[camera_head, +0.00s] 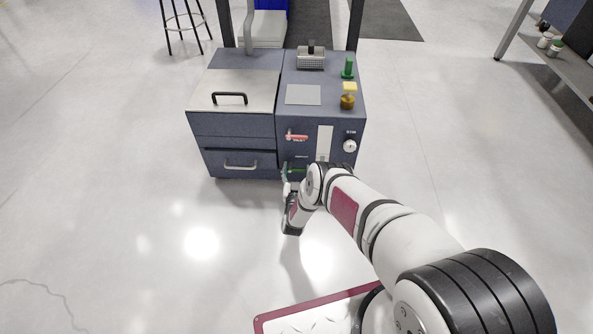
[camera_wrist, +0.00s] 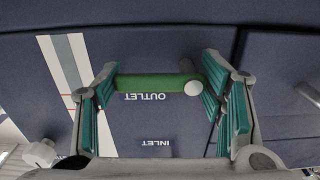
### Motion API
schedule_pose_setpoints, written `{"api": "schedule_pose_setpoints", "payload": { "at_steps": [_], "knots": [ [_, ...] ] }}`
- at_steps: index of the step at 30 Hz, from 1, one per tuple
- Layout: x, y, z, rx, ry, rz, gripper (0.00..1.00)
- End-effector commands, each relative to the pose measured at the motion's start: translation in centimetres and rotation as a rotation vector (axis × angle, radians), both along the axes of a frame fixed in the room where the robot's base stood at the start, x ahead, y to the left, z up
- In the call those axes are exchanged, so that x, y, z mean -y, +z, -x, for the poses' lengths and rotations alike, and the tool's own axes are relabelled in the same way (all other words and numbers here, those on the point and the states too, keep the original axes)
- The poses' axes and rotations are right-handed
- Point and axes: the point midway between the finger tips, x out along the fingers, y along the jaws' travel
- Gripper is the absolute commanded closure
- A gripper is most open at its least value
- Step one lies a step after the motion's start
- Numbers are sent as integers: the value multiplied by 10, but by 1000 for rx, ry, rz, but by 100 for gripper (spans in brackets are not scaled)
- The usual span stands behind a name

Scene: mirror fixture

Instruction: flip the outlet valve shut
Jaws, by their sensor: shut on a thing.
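The outlet valve handle is a green bar (camera_wrist: 155,82) with a pale round cap at its right end in the wrist view. It lies level beside the upside-down OUTLET label (camera_wrist: 145,97). My gripper (camera_wrist: 160,88) has its green-padded fingers at the two ends of the bar and is shut on it lengthwise. In the head view the green handle (camera_head: 297,169) shows low on the blue cabinet front, partly hidden by my gripper (camera_head: 287,176) and wrist.
A red handle (camera_head: 297,136) sits above the green one on the same panel. A white gauge strip (camera_head: 325,142) and a round knob (camera_head: 350,146) are to its right. A drawer (camera_head: 241,163) with a grey pull is at the left. The floor in front is clear.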

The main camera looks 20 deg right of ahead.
Motion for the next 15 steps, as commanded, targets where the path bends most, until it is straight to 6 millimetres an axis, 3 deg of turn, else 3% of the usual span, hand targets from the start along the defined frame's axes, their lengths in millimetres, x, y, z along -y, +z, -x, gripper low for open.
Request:
{"api": "schedule_pose_setpoints", "payload": {
  "at_steps": [1, 2, 4, 15],
  "knots": [
    [0, 0, 0, 0, -1, -3, 64],
    [0, 0, 0, 0, -1, -3, 32],
    [0, 0, 0, 0, -1, -3, 16],
    [0, 0, 1, 0, -1, -1, 16]
  ]
}}
